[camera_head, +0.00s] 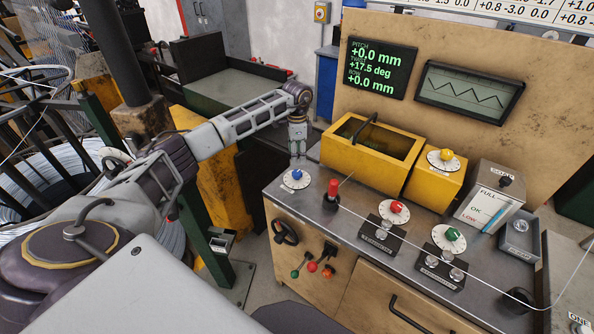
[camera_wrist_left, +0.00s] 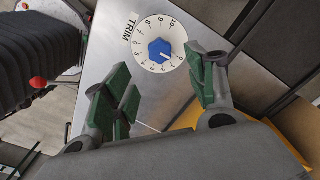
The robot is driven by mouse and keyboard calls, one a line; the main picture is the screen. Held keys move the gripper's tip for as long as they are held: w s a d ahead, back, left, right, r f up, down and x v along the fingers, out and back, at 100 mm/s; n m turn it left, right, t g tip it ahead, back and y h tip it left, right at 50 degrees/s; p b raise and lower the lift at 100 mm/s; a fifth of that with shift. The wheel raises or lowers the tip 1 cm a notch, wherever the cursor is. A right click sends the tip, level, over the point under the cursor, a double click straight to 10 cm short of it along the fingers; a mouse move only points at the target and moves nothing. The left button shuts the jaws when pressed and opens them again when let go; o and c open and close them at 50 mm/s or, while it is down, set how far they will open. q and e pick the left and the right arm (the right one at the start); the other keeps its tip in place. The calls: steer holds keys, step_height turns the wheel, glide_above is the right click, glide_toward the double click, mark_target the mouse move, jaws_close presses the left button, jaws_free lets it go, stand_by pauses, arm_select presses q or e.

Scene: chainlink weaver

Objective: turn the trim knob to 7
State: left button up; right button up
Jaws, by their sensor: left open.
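The trim knob is a blue knob (camera_wrist_left: 160,50) on a round white dial (camera_wrist_left: 151,26) with numbers around its rim and the word TRIM beside it. In the head view the blue knob (camera_head: 297,174) sits at the left back corner of the metal bench top. My left gripper (camera_head: 297,154) hangs close behind and above the dial, apart from the knob. In the left wrist view my left gripper (camera_wrist_left: 163,90) is open and empty, its green-padded fingers apart, with the knob ahead of the gap. My right gripper is not in view.
A red knob (camera_head: 396,207), a green knob (camera_head: 452,234) and a yellow knob (camera_head: 446,154) sit further right. A black post with a red top (camera_head: 332,190) and a wire stands near the trim dial. A yellow open box (camera_head: 372,170) is behind. The screen (camera_head: 380,68) reads twist +17.5 deg.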

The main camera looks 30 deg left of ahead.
mark_target(297, 172)
arm_select(q)
steer(key=shift+f+p, duration=0.8)
steer(key=shift+f, duration=3.9)
steer(key=shift+c, duration=0.2)
steer(key=c, duration=1)
